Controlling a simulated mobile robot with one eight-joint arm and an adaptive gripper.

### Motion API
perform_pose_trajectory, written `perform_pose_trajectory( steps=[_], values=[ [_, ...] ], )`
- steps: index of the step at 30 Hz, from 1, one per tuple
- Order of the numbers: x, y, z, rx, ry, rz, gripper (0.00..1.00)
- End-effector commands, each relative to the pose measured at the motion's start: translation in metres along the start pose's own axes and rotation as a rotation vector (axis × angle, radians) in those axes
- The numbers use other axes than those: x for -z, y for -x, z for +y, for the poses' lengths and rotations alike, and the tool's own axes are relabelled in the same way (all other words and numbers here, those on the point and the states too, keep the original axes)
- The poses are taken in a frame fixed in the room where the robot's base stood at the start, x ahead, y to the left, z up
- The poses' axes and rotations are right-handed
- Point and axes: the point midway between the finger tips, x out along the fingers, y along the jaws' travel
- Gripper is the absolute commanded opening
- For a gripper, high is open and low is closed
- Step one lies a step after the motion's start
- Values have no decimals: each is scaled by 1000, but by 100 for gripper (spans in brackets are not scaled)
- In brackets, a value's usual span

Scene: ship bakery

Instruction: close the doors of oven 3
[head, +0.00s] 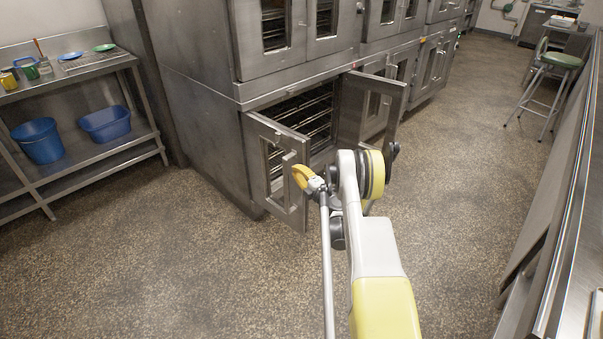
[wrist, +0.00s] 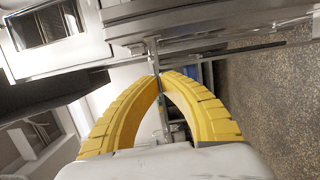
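The lower oven in the nearest stack stands with both doors open in the head view. Its left door (head: 277,170), steel with a tall window, swings out toward me. Its right door (head: 370,108) also stands out from the front. The racks (head: 302,120) inside show between them. My gripper (head: 300,174) is in front of the left door, near its free edge and latch; whether it touches the door cannot be told. In the wrist view, the yellow fingers (wrist: 159,77) arch together and their tips meet, with nothing clearly held. My arm hides part of the right door's lower side.
Upper oven doors (head: 262,25) are shut. More ovens (head: 435,60) run to the back. A steel table (head: 95,75) with blue tubs (head: 105,124) stands left. A counter (head: 575,200) and green stool (head: 560,60) are right. The floor (head: 160,260) ahead is clear.

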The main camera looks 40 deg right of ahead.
Motion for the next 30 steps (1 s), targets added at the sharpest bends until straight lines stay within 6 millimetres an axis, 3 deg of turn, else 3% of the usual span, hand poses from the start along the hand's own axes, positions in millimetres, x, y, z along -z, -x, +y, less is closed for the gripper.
perform_pose_trajectory(
  steps=[7, 9, 15, 30],
  values=[
    [1, -54, -6, 0, 0, 1, 0],
    [-16, -54, -7, 0, 0, -4, 0],
    [-35, -58, -5, 0, 0, -2, 0],
    [-41, -58, -2, 0, -1, -4, 0]
  ],
)
